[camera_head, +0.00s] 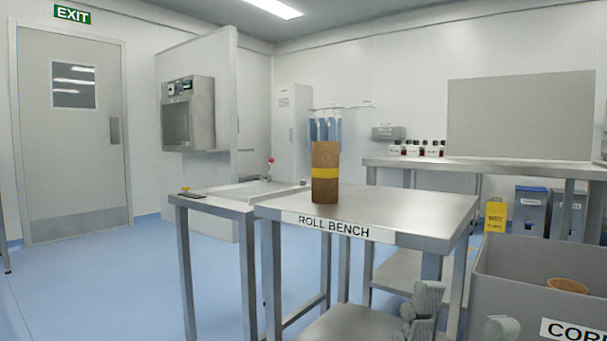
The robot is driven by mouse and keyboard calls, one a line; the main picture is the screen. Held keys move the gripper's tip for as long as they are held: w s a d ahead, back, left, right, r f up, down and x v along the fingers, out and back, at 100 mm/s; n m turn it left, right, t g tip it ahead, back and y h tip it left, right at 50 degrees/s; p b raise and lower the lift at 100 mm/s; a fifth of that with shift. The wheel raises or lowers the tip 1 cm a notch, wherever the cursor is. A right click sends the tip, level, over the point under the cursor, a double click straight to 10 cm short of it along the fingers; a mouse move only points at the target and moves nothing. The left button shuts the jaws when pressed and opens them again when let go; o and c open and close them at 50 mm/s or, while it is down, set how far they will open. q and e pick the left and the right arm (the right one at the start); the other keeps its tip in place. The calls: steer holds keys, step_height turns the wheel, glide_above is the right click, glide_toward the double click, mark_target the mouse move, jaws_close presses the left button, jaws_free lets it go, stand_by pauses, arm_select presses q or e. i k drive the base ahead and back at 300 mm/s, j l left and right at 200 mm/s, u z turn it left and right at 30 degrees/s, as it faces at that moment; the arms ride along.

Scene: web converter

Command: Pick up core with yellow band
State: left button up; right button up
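The core with the yellow band (325,189) is a brown cardboard cylinder. It stands upright near the back left part of the steel roll bench (400,204), and its yellow band circles it above the lower end. My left gripper (464,309) shows only partly at the bottom edge, low in front of the bench's right side. Its two grey fingers look spread apart with nothing between them. It is well below and to the right of the core, not touching it. My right gripper is not in view.
A grey bin (535,268) with a brown core (567,286) inside stands at the right. A lower steel table (222,198) is at the left. A back bench (480,164) holds several small bottles (420,149). The roll bench top is clear around the core.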

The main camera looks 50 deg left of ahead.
mark_target(325, 154)
steer(key=j+u, duration=0.1)
steer(key=u, duration=0.35)
steer(key=i+u, duration=0.1)
steer(key=u, duration=0.35)
steer(key=i+j+u, duration=0.1)
steer(key=u, duration=0.35)
